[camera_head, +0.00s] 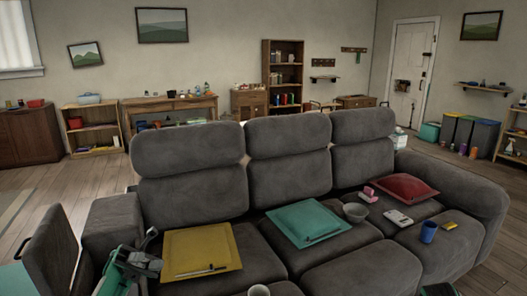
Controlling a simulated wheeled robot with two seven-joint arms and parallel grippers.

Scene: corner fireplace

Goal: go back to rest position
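My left gripper (145,246) shows at the lower left, at the end of a teal and dark arm. It is in front of the sofa's left seat, beside a yellow cushion (190,244). Its fingers are small and dark, and I cannot tell whether they are open or shut. I see nothing clearly held in it. A dark shape at the bottom edge, right of centre, may be a part of my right arm; the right gripper cannot be made out.
A grey sofa (190,194) fills the middle. On it are a teal cushion (295,216), a red cushion (405,186), a grey bowl (355,212), a white device (398,218) and a blue cup (428,232). A pale cup (259,291) is at the bottom edge. Open wooden floor lies left.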

